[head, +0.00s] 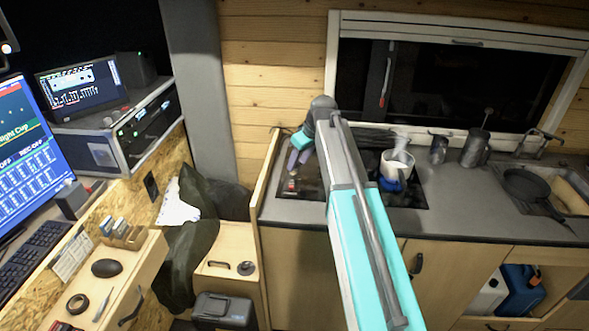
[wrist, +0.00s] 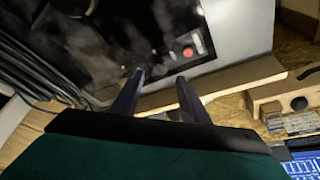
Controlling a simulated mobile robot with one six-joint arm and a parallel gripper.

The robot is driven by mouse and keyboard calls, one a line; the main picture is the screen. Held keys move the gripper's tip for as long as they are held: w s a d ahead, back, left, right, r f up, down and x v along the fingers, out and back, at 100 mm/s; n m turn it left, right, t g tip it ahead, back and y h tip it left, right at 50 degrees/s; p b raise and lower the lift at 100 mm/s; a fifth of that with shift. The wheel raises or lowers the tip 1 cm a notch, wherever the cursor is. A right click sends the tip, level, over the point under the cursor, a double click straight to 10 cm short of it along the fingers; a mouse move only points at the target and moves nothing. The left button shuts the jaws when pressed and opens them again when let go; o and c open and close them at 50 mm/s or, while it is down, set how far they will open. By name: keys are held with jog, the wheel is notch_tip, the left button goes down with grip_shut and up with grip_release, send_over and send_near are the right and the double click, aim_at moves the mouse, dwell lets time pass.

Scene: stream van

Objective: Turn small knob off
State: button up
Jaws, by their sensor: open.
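A dark, glossy cooktop panel (wrist: 115,40) is set in the grey counter. Near its edge is a small red round part (wrist: 188,52) on a pale plate, just beyond my right fingertip in the wrist view. It appears as a small reddish spot in the head view (head: 291,186). Small pale marks or controls (wrist: 124,69) show by my left fingertip, too small to tell apart. I cannot tell which part is the small knob.
A wooden side board (head: 264,180) rises at the counter's left edge, close to my gripper.

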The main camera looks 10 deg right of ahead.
aim_at(294, 173)
jog(key=shift+p+x, duration=0.75)
jog(key=shift+x, duration=2.2)
jog(key=shift+c, duration=0.2)
grip_shut()
